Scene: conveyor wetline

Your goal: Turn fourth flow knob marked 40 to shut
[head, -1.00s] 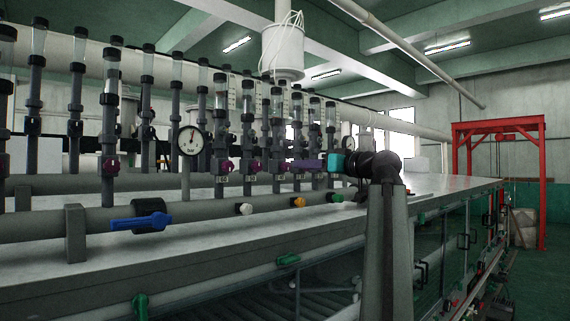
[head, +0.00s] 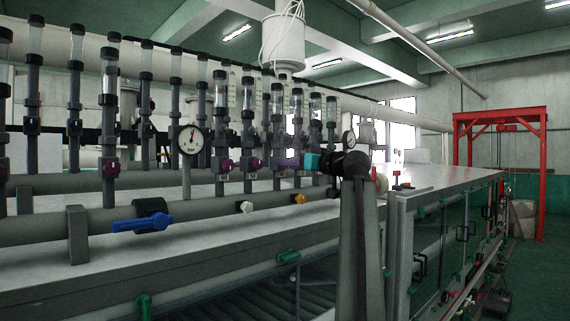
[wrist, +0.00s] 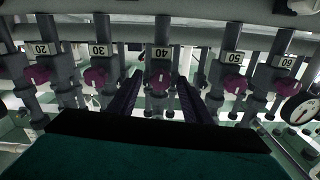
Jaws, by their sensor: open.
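My gripper (wrist: 160,86) is open, with one dark finger on each side of this knob. The fingertips appear level with or just short of the knob; I cannot tell whether they touch it.
Neighbouring knobs marked 30 (wrist: 95,78) and 50 (wrist: 230,83) stand close on both sides. A pressure gauge (head: 191,140) and a blue-handled valve (head: 142,223) are to the left. A grey pipe carries white (head: 245,207) and orange (head: 299,198) fittings below the tubes.

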